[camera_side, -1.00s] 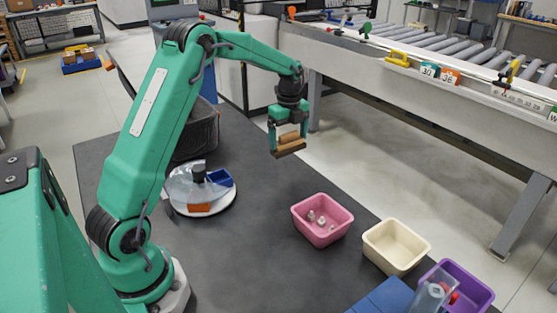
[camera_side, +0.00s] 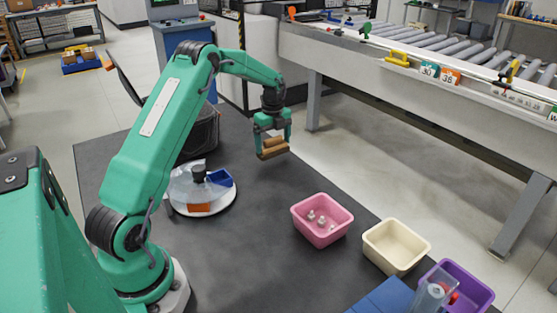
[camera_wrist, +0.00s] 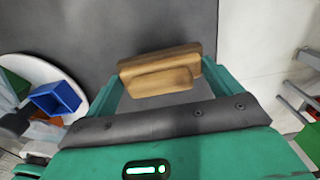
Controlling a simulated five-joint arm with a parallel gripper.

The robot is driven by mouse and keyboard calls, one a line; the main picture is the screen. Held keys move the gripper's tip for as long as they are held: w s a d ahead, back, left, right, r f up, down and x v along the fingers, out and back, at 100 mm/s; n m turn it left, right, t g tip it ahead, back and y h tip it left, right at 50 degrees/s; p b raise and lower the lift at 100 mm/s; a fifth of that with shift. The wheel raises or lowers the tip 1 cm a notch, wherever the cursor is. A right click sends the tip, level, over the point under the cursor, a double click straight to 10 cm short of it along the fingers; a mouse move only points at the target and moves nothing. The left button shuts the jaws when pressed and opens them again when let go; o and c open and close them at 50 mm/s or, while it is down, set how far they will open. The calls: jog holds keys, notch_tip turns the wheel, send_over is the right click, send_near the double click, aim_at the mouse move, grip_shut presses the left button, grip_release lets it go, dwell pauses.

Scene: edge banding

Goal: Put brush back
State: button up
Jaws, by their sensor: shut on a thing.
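The brush (camera_side: 273,149) has a brown wooden body and hangs between the fingers of my gripper (camera_side: 272,143). It is held in the air above the far part of the dark mat. In the wrist view the brush (camera_wrist: 160,68) lies crosswise between the green fingers of my gripper (camera_wrist: 160,72), with a smaller wooden handle block on its near side. Its bristles are not clear in either view. My gripper is shut on it.
A round white turntable (camera_side: 207,210) with a blue box (camera_side: 220,178) stands near my arm. A pink bin (camera_side: 322,220), a cream bin (camera_side: 396,247) and a purple bin (camera_side: 463,284) line the mat's right side. A dark basket (camera_side: 203,135) stands behind my arm. The mat's middle is clear.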

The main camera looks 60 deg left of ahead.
aim_at(273, 145)
jog(key=shift+f, duration=1.65)
jog(key=shift+f, duration=0.15)
jog(key=o, duration=0.7)
jog(key=shift+o, duration=0.2)
notch_tip(273, 145, up, 12)
jog(key=shift+r, duration=0.15)
